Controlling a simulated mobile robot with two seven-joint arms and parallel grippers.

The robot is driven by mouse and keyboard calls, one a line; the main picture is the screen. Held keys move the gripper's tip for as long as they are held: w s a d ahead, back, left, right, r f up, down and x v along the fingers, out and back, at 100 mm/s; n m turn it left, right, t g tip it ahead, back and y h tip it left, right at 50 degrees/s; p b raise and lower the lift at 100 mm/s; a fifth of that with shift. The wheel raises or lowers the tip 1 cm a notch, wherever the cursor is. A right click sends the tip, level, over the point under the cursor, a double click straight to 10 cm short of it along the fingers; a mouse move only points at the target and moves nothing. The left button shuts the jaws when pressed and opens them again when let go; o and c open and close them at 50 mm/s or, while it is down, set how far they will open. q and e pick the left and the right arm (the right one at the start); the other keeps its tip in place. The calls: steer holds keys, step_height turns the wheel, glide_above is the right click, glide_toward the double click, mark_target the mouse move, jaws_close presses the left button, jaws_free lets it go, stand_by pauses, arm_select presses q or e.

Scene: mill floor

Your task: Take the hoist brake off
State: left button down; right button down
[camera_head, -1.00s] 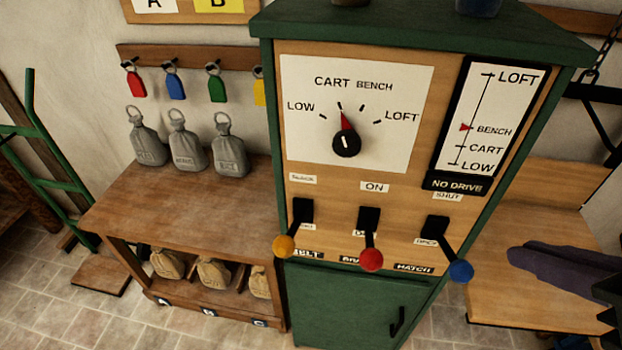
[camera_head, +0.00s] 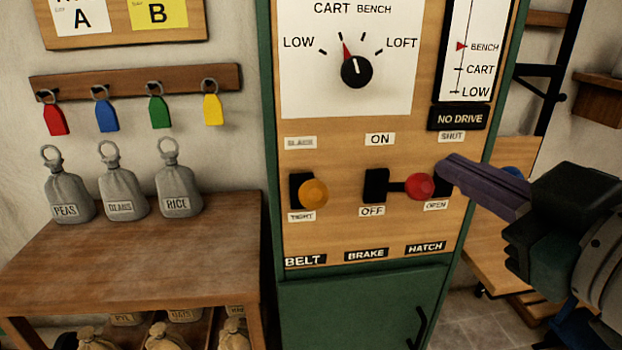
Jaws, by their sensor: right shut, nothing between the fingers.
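The brake lever, with a red knob (camera_head: 419,187), comes out of the middle black slot (camera_head: 377,186) on the wooden panel. An ON label is above the slot, an OFF label below it, and a BRAKE plate (camera_head: 367,254) lower down. The lever sticks out roughly level in the picture. My right gripper (camera_head: 447,168) comes in from the right, its purple fingers shut and empty. The fingertips are at the right side of the red knob; I cannot tell whether they touch it. My left gripper is not in view.
The belt lever's yellow knob (camera_head: 313,194) is to the left. A bench (camera_head: 130,260) with grey sacks is at the left. A plate reads NO DRIVE (camera_head: 459,118).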

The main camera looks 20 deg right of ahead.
steer(key=shift+d, duration=0.1)
steer(key=shift+w, duration=0.1)
glide_above(412, 191)
steer(key=w+a, duration=0.1)
steer(key=f, duration=0.2)
steer(key=s+d+f, duration=0.1)
steer(key=shift+f+p, duration=0.2)
steer(key=shift+p, duration=0.1)
steer(key=shift+s+d+f, duration=0.15)
steer(key=shift+s+f, duration=0.1)
steer(key=shift+f, duration=0.1)
steer(key=shift+f, duration=0.1)
